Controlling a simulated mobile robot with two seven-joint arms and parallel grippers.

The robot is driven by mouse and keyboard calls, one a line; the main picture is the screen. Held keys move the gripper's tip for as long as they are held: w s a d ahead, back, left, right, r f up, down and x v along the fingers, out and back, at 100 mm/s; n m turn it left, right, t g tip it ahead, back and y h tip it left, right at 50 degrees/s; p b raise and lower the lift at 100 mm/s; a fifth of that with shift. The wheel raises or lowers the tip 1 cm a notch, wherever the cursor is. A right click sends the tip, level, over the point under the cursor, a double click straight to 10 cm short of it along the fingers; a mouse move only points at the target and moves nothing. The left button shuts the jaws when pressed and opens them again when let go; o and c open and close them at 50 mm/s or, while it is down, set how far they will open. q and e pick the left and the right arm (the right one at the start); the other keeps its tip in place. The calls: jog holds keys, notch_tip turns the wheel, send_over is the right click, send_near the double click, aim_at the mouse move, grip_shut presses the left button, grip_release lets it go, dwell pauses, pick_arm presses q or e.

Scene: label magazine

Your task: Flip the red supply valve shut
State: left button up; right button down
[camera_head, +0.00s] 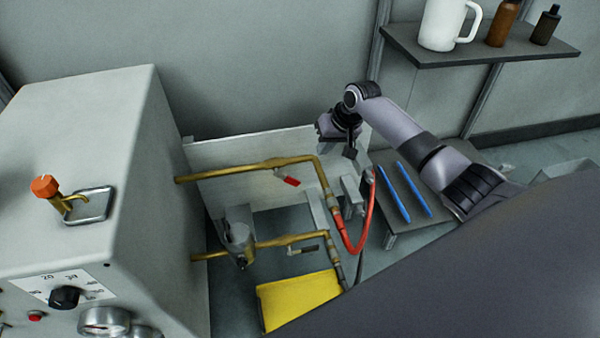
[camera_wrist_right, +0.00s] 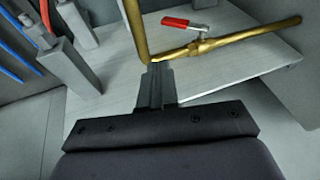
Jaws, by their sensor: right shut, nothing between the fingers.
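The red supply valve has a short red lever (camera_head: 290,181) on the upper brass pipe (camera_head: 235,170). In the head view the lever hangs just below the pipe, slanting down to the right. In the right wrist view the red lever (camera_wrist_right: 190,23) stands off the brass pipe (camera_wrist_right: 250,35), ahead and to the right of the fingers. My right gripper (camera_head: 350,153) is shut and empty, to the right of the lever near the pipe's bend. Its closed fingers (camera_wrist_right: 156,85) point toward the bend; I cannot tell if they touch it. My left gripper is out of view.
A lower brass pipe (camera_head: 285,240) carries a dark-handled valve (camera_head: 303,250). A red hose (camera_head: 362,235) hangs right of the pipes. Blue rods (camera_head: 402,190) lie on a grey stand. A grey cabinet (camera_head: 165,170) stands left, a yellow block (camera_head: 300,298) below.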

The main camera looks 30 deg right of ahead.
jog(key=b, duration=0.5)
send_near(297, 181)
jog(key=shift+w+d+f, duration=0.15)
jog(key=shift+w+d, duration=0.2)
jog(key=shift+d, duration=0.15)
jog(key=shift+w+d+f, duration=0.2)
jog(key=shift+w+d, duration=0.15)
jog(key=shift+d, duration=0.15)
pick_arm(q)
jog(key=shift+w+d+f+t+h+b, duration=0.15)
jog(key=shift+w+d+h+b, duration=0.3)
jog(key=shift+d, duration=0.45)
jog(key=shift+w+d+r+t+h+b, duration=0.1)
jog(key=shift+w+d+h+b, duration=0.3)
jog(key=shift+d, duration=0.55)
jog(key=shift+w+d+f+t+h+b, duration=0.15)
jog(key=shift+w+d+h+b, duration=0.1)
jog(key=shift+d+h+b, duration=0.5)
pick_arm(e)
jog(key=shift+w+a+f, duration=0.25)
jog(key=shift+a+f, duration=0.25)
jog(key=shift+f, duration=0.25)
jog(key=shift+w+a+f, duration=0.25)
jog(key=shift+a+f, duration=0.25)
jog(key=shift+f, duration=0.25)
jog(key=shift+w+a+f, duration=0.25)
jog(key=shift+a+f, duration=0.3)
jog(key=shift+f, duration=0.25)
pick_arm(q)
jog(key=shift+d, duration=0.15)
